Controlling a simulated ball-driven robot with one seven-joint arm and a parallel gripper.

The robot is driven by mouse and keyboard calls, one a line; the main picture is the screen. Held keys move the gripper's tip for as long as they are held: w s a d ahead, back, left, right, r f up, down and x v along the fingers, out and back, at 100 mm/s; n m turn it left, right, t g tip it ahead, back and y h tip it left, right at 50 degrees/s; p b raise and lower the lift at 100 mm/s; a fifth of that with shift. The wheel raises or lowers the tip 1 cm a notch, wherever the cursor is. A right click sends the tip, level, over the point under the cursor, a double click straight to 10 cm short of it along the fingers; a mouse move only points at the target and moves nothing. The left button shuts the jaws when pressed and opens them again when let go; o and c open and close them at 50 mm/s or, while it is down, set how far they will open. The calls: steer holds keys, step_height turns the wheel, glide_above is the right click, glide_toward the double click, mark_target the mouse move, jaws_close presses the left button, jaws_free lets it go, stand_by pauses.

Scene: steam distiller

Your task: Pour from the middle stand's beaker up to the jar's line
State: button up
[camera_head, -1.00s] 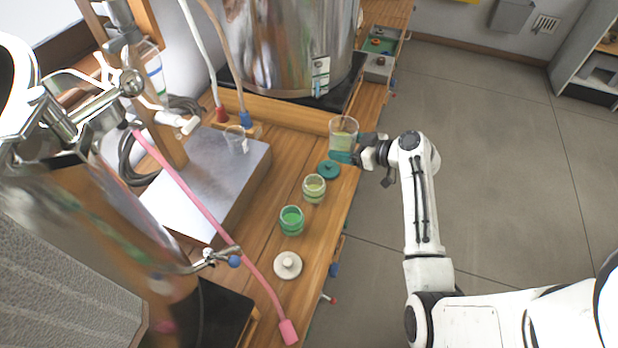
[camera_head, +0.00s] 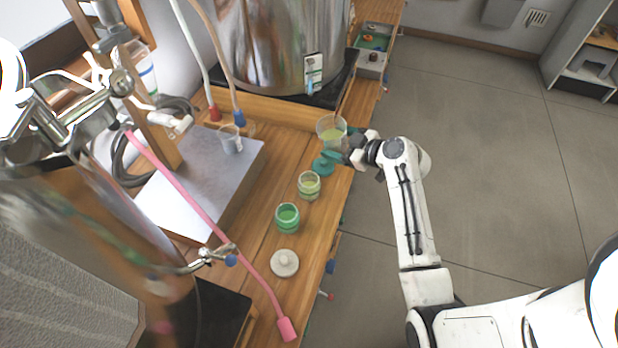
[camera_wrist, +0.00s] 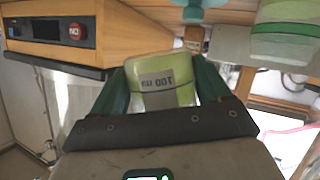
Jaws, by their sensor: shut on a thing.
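My gripper (camera_head: 340,152) is shut on a clear beaker (camera_head: 332,129) of yellow-green liquid. A glass jar with pale yellow-green contents (camera_head: 309,186) stands open on the bench, nearer the camera. Another open jar, with bright green contents (camera_head: 287,218), stands nearer still. A jar also shows at upper right in the wrist view (camera_wrist: 286,38).
A small beaker (camera_head: 231,140) stands on a grey block (camera_head: 205,185). A pink hose (camera_head: 190,197) crosses at left; a steel vessel (camera_head: 275,45) stands behind. Open floor lies right.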

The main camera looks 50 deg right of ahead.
steer(key=shift+s+a+r+n+h, duration=0.1)
steer(key=shift+a+r+n+h, duration=0.1)
steer(key=shift+a+n+h, duration=0.4)
steer(key=shift+a+r+n+h, duration=0.15)
steer(key=shift+a+n+h, duration=0.2)
steer(key=shift+n, duration=0.35)
steer(key=shift+a+f+n+t+b, duration=0.1)
steer(key=shift+f+n+t+b, duration=0.1)
steer(key=shift+n+t+b, duration=0.15)
steer(key=shift+r+n+h, duration=0.1)
steer(key=shift+n+h, duration=0.15)
steer(key=shift+f+n+t+h+b, duration=0.3)
steer(key=shift+n+h+b, duration=0.2)
steer(key=shift+n+b, duration=0.25)
stand_by(1.6)
steer(key=shift+r+n+t, duration=0.25)
steer(key=shift+r+n, duration=0.4)
stand_by(1.7)
steer(key=shift+n+h, duration=0.3)
steer(key=shift+h, duration=0.1)
stand_by(1.0)
